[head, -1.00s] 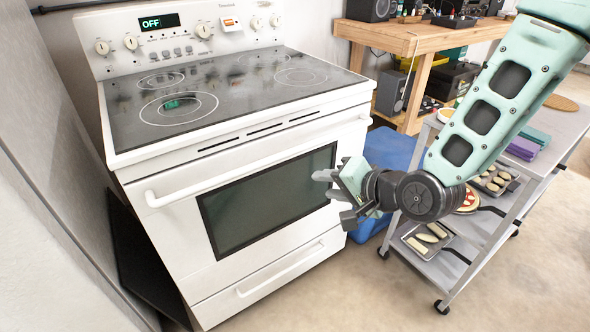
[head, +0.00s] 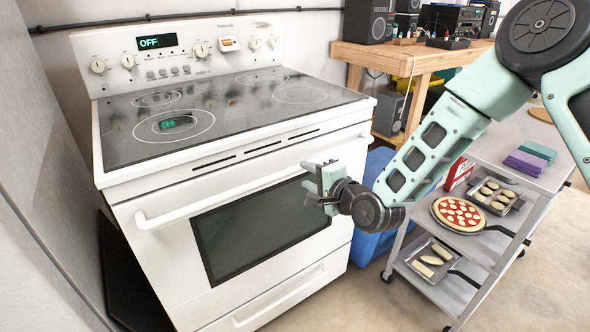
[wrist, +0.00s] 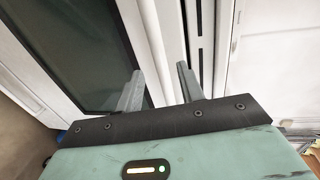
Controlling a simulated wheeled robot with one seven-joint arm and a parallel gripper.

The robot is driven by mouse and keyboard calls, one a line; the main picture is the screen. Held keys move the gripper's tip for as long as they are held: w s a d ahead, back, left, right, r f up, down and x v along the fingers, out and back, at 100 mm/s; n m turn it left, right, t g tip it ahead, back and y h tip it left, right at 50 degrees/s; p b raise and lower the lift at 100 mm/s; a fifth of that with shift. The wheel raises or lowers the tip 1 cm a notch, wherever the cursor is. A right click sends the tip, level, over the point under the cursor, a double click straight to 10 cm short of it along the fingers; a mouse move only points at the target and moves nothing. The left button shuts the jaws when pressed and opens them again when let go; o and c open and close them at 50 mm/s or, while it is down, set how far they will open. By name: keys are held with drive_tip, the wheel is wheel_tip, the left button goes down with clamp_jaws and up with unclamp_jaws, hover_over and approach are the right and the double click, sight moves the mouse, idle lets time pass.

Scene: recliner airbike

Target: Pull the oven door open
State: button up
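The white oven (head: 160,262) stands at the left in the head view. Its door is closed, with a dark window (head: 262,232) and a long white handle bar (head: 215,193) across the top. My gripper (head: 309,183) is open in front of the right part of the handle, and its body hides part of the bar. In the wrist view, my two fingers (wrist: 160,88) are spread apart. The white handle (wrist: 158,45) runs down toward the gap between them, beside the dark window (wrist: 72,45). I cannot tell whether the fingers touch the bar.
A grey cart (head: 408,272) with a pizza (head: 458,213) and trays stands at the right. A blue bin (head: 375,205) sits between oven and cart. A wooden table (head: 420,55) with stereo gear is behind. A grey wall panel (head: 45,180) is close at the left.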

sight(297, 171)
drive_tip(key=x, duration=0.6)
drive_tip(key=shift+w+a, duration=0.15)
drive_tip(key=shift+w, duration=0.05)
clamp_jaws()
